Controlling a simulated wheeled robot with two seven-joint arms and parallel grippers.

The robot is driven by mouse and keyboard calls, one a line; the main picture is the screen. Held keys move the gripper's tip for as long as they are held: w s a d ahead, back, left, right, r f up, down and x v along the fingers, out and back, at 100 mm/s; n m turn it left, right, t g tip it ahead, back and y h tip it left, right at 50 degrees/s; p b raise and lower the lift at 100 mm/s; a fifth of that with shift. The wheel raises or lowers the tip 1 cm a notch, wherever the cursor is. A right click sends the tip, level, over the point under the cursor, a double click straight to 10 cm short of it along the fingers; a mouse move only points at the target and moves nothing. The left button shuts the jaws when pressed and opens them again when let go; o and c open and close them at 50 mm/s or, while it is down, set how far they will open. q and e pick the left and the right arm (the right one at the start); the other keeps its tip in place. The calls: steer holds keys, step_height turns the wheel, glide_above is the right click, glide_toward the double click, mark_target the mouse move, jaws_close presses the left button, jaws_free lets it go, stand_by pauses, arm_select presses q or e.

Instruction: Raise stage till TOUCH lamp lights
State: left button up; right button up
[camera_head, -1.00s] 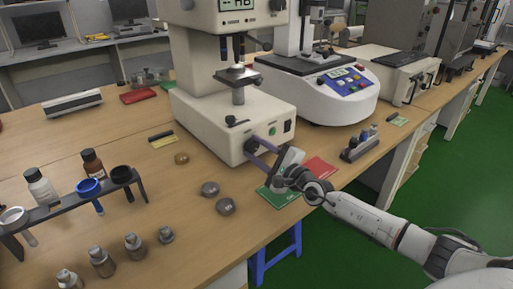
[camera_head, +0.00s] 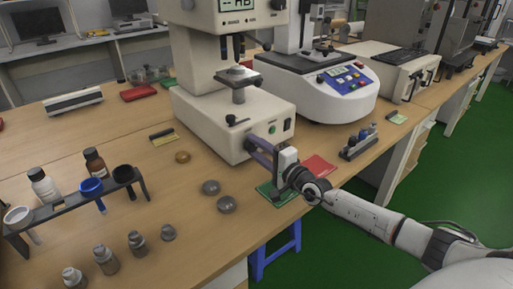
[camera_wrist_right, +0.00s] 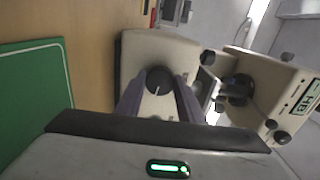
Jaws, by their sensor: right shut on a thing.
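The hardness tester (camera_head: 235,125) is a cream machine with a display reading "HB". Its stage (camera_head: 238,80) is a dark plate on a metal column, below the indenter. A dark round knob with a white line (camera_wrist_right: 159,80) is on the front of the tester's base. My right gripper (camera_head: 254,148) reaches the base from the lower right, its two purple-grey fingers on either side of the knob and shut on it. The fingers largely hide the knob in the head view. I cannot make out a TOUCH lamp or whether it is lit. My left gripper is out of view.
A green button (camera_head: 272,129) and a black switch (camera_head: 287,125) sit beside the knob.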

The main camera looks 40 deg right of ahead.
stand_by(0.3)
steer(key=o, duration=1.1)
steer(key=shift+c, duration=0.2)
steer(key=s, duration=0.3)
steer(key=s+p, duration=0.1)
steer(key=s, duration=0.3)
steer(key=s+p, duration=0.1)
steer(key=s, duration=0.2)
steer(key=shift+s+d, duration=0.15)
steer(key=shift+d, duration=0.25)
